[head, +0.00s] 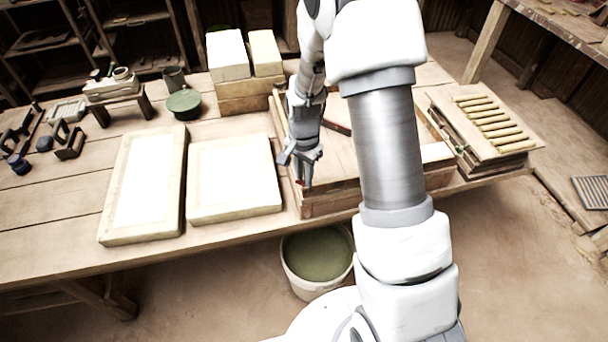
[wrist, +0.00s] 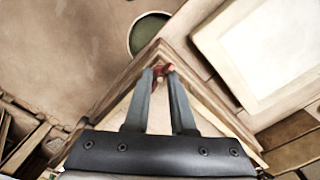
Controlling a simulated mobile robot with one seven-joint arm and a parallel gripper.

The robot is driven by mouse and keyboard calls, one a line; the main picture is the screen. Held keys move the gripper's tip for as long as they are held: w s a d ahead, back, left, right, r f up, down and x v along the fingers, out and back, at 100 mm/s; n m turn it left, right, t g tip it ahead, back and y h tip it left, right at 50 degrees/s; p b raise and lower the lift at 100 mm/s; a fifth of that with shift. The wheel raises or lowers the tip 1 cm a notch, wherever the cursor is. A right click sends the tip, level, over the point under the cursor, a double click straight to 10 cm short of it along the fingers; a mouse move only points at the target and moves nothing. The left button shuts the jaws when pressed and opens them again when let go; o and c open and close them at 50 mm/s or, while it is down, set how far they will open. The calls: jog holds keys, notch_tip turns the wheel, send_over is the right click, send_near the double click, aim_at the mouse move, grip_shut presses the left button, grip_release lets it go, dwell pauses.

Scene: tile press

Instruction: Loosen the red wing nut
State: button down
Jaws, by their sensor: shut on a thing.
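The red wing nut (wrist: 160,71) sits at the near corner of a wooden press frame. In the wrist view it shows between and just past the two fingertips. My gripper (wrist: 161,76) is shut on it, with a finger on each side. In the head view my gripper (head: 301,167) reaches down to the front left corner of the wooden press frame (head: 330,202). A small bit of red, the wing nut (head: 300,182), shows beneath the fingers there. Most of the nut is hidden by the fingers, and its thread cannot be made out.
Two pale framed slabs (head: 235,178) lie on the table left of the press. White blocks (head: 228,55) stand behind. A bucket of green liquid (head: 318,255) is on the floor below the table edge. A board with yellowish sticks (head: 490,122) lies at the right. My arm hides part of the press.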

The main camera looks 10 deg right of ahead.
jog(key=n+b, duration=0.1)
jog(key=n, duration=0.3)
jog(key=n+b, duration=0.1)
jog(key=n, duration=0.8)
jog(key=shift+w+n, duration=0.1)
jog(key=shift+n, duration=2)
jog(key=c, duration=0.8)
grip_release()
jog(key=shift+o, duration=0.2)
